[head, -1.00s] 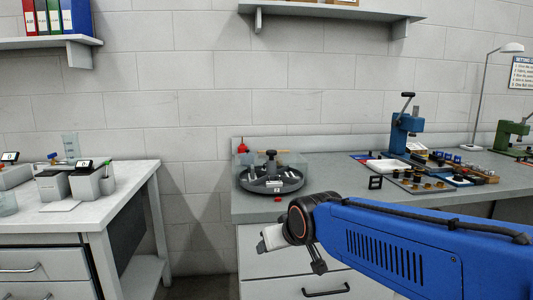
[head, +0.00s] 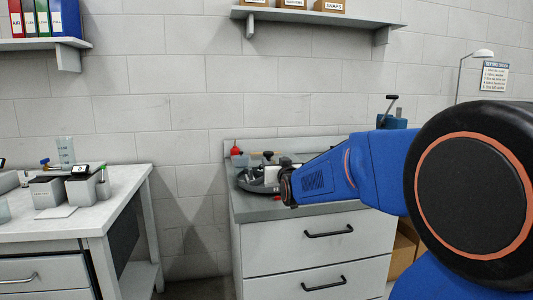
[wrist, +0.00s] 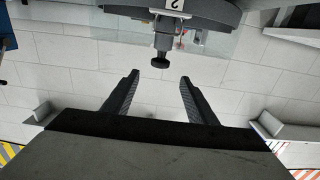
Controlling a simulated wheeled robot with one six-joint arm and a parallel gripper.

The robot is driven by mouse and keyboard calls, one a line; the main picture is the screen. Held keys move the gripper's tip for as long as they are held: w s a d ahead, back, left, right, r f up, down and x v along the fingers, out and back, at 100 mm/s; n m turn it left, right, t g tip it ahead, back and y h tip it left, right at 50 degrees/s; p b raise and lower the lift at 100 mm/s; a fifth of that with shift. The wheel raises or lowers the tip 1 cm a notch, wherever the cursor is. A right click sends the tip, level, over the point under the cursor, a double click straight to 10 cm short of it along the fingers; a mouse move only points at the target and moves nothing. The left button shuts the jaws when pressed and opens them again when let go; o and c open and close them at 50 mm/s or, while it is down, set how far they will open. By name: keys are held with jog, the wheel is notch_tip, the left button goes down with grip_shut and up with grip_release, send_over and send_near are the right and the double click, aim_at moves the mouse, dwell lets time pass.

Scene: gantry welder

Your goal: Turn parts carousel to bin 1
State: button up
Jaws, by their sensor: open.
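The parts carousel (head: 247,184) is a dark round tray at the left end of the grey workbench. My arm hides much of it in the head view. Its black knob (head: 268,155) stands up from it. In the wrist view the picture is upside down; the carousel (wrist: 205,14) fills the top edge, with a white label reading 2 (wrist: 175,4). The knob (wrist: 160,62) points toward the gap between my fingers. My gripper (wrist: 158,77) is open and empty, its two fingers apart, with the knob just beyond the tips and no contact visible.
A red-topped object (head: 235,150) stands behind the carousel near the wall. A blue press (head: 393,122) stands farther right, partly hidden by my arm. A separate white table (head: 110,200) with grey boxes is at the left, with a gap between.

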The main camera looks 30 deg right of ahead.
jog(key=x, duration=1.6)
jog(key=shift+f, duration=0.1)
grip_shut()
